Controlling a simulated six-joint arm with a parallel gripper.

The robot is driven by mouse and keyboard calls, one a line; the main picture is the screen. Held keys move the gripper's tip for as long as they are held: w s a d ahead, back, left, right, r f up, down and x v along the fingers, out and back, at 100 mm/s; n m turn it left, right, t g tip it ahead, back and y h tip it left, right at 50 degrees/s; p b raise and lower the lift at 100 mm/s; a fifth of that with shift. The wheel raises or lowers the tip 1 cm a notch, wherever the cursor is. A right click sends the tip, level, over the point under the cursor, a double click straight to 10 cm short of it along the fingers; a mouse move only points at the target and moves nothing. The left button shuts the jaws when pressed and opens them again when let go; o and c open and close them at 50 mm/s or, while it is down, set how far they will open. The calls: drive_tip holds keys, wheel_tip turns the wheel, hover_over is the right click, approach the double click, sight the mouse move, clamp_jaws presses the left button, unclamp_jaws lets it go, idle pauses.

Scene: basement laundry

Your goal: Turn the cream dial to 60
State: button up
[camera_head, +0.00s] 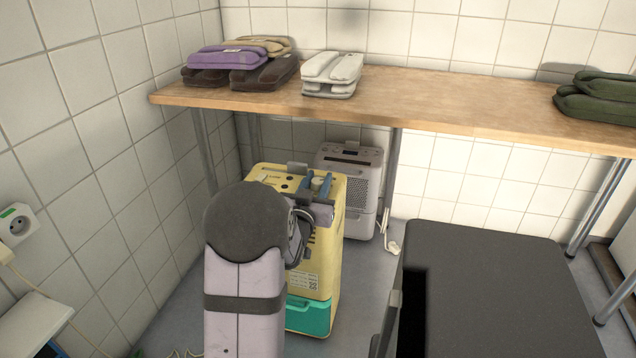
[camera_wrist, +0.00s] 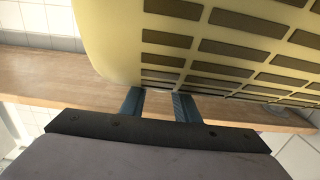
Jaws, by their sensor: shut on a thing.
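A yellow machine (camera_head: 322,250) with a teal tank (camera_head: 308,316) at its bottom stands on the floor under the wooden bench. My gripper (camera_head: 318,184) is at its top panel, with its blue-grey fingers on either side of the cream dial (camera_head: 318,175). The fingers are shut on the dial, and only a small part of it shows. The dial's marks and its pointer cannot be read. In the wrist view, my gripper (camera_wrist: 159,94) reaches to the edge of the yellow machine's slotted side (camera_wrist: 205,45). My arm hides the machine's left front in the head view.
A grey-white machine (camera_head: 362,165) stands just behind and right of the yellow one. The wooden bench (camera_head: 430,100) overhangs behind, bearing folded stacks. A dark-topped box (camera_head: 490,280) stands at the right front. A tiled wall is close on the left.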

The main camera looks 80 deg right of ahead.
sight(314, 184)
drive_tip(key=m+g, duration=0.1)
drive_tip(key=m+g+p, duration=0.1)
drive_tip(key=g, duration=0.1)
drive_tip(key=shift+w+r+g, duration=0.1)
drive_tip(key=shift+w+g, duration=0.1)
drive_tip(key=shift+g, duration=0.1)
drive_tip(key=shift+s+m+g+y+p, duration=0.15)
drive_tip(key=shift+m+g+y+p, duration=0.35)
drive_tip(key=shift+m+g+p, duration=0.65)
drive_tip(key=shift+g, duration=0.45)
drive_tip(key=o, duration=1)
drive_tip(key=shift+o, duration=0.2)
drive_tip(key=shift+p+v, duration=0.9)
drive_tip(key=shift+v, duration=2.7)
